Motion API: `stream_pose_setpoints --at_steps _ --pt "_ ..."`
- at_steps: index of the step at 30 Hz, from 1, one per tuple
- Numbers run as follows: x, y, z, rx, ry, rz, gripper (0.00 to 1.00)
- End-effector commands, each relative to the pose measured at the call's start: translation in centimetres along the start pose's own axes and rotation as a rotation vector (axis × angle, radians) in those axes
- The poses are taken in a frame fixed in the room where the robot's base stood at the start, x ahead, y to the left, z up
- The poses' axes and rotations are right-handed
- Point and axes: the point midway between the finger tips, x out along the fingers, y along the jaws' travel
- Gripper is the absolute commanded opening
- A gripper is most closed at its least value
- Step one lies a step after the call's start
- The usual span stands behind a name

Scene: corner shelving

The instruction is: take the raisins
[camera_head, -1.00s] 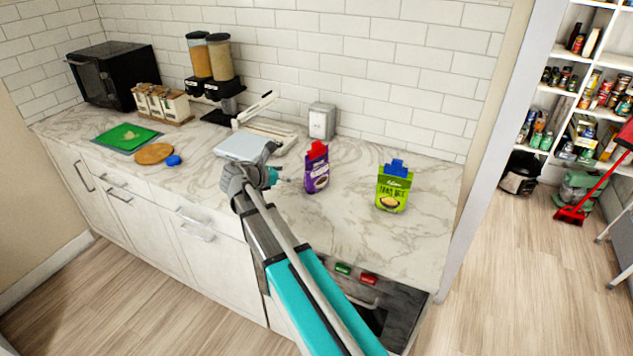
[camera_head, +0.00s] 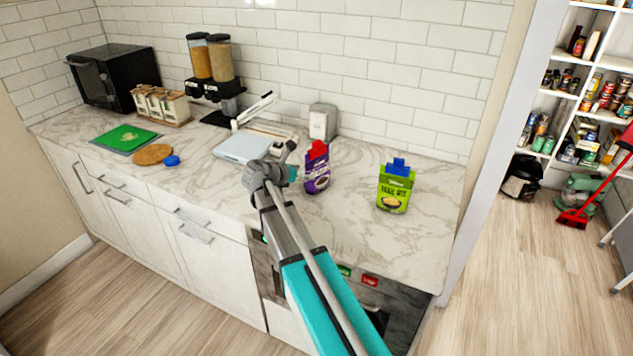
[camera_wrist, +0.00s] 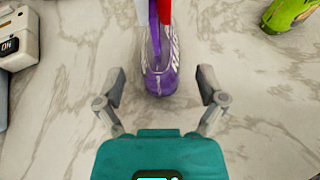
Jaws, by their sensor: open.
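The raisins look to be the purple bag (camera_head: 317,172) with a red clip on top, standing upright on the marble counter. The wrist view shows the purple bag (camera_wrist: 160,70) ahead of and between my fingers, with its lower end nearest them. My gripper (camera_head: 284,168) is just left of the bag in the head view, partly hidden by my wrist. In the wrist view my gripper (camera_wrist: 160,90) is open, its two fingers spread on either side of the bag's near end, with gaps and no visible contact.
A green bag (camera_head: 394,188) with a blue clip stands to the right on the counter (camera_head: 350,225). A white scale-like device (camera_head: 243,147) and a grey box (camera_head: 323,122) stand left and behind. A cutting board (camera_head: 126,138) lies far left. Counter right of the green bag is clear.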

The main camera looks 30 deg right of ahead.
Motion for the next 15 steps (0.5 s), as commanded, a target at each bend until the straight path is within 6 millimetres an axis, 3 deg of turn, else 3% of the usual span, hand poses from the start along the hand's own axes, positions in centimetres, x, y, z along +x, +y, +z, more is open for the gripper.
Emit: stream_pose_setpoints --at_steps 15 --pt "4.8 0.0 -0.5 0.001 0.000 -0.001 0.90"
